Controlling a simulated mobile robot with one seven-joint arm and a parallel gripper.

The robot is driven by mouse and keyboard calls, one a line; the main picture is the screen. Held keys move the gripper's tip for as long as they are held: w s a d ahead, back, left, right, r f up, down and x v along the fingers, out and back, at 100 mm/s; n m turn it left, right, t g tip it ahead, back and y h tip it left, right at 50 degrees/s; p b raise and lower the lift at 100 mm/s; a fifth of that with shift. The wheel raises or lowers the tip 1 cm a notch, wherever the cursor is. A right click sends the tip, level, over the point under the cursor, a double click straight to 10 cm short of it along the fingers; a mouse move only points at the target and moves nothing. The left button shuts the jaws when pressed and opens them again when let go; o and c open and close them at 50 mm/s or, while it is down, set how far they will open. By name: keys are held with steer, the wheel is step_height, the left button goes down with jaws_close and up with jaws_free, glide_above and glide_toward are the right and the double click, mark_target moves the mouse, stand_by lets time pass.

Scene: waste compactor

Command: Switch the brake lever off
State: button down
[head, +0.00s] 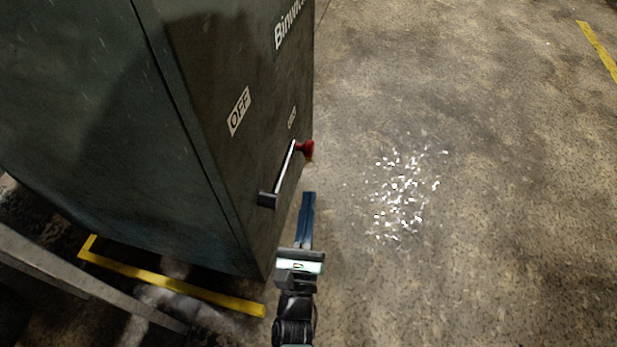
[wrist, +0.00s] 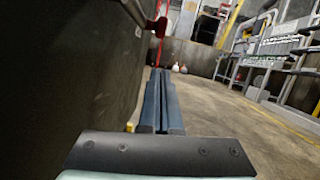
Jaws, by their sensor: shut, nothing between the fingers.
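The brake lever (head: 285,172) is on the side of a dark compactor cabinet (head: 215,130). It has a metal rod, a black pivot block (head: 268,199) at lower left and a red knob (head: 306,150) at upper right. An OFF label (head: 239,111) is on the panel to the upper left of the lever; a second label (head: 292,117) above the knob is too small to read. My gripper (head: 309,195) is shut and empty, below the red knob and apart from it. In the wrist view the knob (wrist: 157,26) shows above and slightly left of the fingertips (wrist: 160,72).
Open concrete floor (head: 450,180) with white flecks lies right of the cabinet. A yellow floor line (head: 170,285) runs along the cabinet's base. The cabinet wall (wrist: 85,60) stands close on the left in the wrist view, with metal racks (wrist: 270,60) far off to the right.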

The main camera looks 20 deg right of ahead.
mark_target(285, 171)
steer(key=w+r, duration=0.1)
steer(key=w+d+r, duration=0.1)
steer(key=w+r, duration=0.1)
steer(key=r, duration=0.1)
steer(key=shift+w+d+r+b, duration=0.1)
steer(key=shift+w+d+b, duration=0.2)
steer(key=shift+w, duration=0.1)
steer(key=shift+a+r, duration=0.1)
steer(key=shift+a, duration=0.05)
steer(key=shift+r, duration=0.1)
